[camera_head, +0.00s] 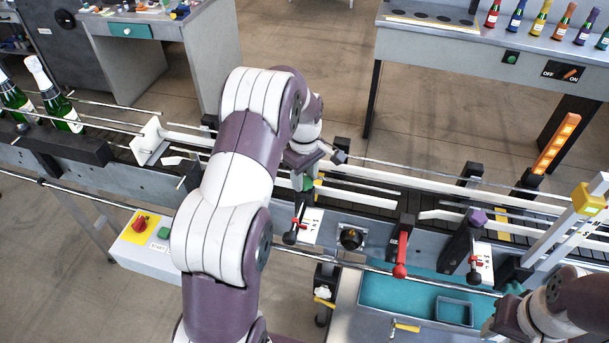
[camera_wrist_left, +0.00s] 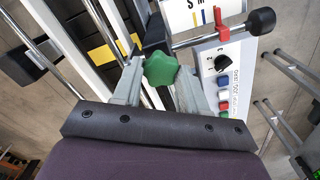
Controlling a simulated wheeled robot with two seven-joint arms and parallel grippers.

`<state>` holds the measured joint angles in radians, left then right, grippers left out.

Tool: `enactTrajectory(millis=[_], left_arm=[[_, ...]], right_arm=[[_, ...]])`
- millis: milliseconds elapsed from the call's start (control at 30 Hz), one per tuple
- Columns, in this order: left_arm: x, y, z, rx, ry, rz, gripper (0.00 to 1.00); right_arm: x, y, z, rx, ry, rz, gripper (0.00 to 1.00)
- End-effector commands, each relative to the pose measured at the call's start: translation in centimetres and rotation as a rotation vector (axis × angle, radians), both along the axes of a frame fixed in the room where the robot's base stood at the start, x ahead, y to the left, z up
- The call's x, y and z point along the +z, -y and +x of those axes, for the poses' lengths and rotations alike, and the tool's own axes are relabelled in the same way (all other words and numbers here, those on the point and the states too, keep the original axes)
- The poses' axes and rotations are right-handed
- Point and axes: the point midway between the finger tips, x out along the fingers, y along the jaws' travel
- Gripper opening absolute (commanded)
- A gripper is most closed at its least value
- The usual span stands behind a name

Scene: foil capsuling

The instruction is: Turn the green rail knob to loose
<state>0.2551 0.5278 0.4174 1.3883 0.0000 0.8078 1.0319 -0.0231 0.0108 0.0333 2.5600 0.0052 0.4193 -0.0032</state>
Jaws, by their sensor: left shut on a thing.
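The green rail knob (camera_wrist_left: 160,69) is a lobed star-shaped knob in the left wrist view, on a dark post beside the conveyor. My left gripper (camera_wrist_left: 157,75) has one finger on each side of it and is shut on it. In the head view my left gripper (camera_head: 306,158) reaches down over the conveyor's near rail, and only a sliver of the green knob (camera_head: 308,184) shows below it. The knob's markings are not readable. My right gripper (camera_head: 497,322) is partly in view at the lower right, its fingers unclear.
A teal tray (camera_head: 400,298) lies in front, and a start box (camera_head: 143,238) sits front left.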

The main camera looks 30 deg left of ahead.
Motion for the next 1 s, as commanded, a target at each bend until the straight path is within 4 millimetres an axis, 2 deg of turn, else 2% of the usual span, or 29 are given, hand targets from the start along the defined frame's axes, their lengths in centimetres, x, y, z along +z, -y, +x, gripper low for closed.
enactTrajectory(millis=[67,100,133,167,467,567,700,733,800,900,1000], left_arm=[[-0.1,0.0,-0.1,0.0,-0.002,-0.001,0.12],[-0.1,0.0,-0.1,0.0,-0.002,-0.001,0.55],[-0.1,0.0,-0.1,0.0,-0.002,-0.001,0.65],[-0.1,0.0,-0.1,0.0,-0.002,-0.001,0.68],[0.2,0.0,0.0,-0.001,0.001,0.0,0.68],[1.4,0.0,0.1,-0.001,0.003,0.001,0.68],[5.3,0.0,0.1,-0.001,0.004,0.001,0.68],[7.6,0.0,0.0,-0.001,0.001,0.001,0.68],[9.6,0.0,0.0,-0.001,-0.002,0.0,0.68],[11.5,0.0,0.0,-0.001,-0.002,-0.001,0.68],[12.5,0.0,0.0,-0.001,-0.003,-0.001,0.68]], right_arm=[[0.0,0.0,0.0,0.0,0.0,0.0,0.43],[0.0,0.0,0.0,0.0,0.0,0.0,0.43],[0.0,0.0,0.0,0.0,0.0,0.0,0.43],[0.0,0.0,0.0,0.0,0.0,0.0,0.43],[-0.2,0.0,0.0,0.0,0.0,0.0,0.43],[-0.8,0.0,0.0,0.0,0.0,0.0,0.43],[-1.5,0.0,0.0,0.0,0.0,0.0,0.43],[0.9,0.0,-0.1,0.0,-0.002,0.0,0.43],[2.8,0.0,0.0,0.0,0.001,0.0,0.43],[4.5,0.0,0.0,0.0,0.001,0.0,0.43],[5.5,0.0,0.0,0.0,0.001,0.0,0.43]])
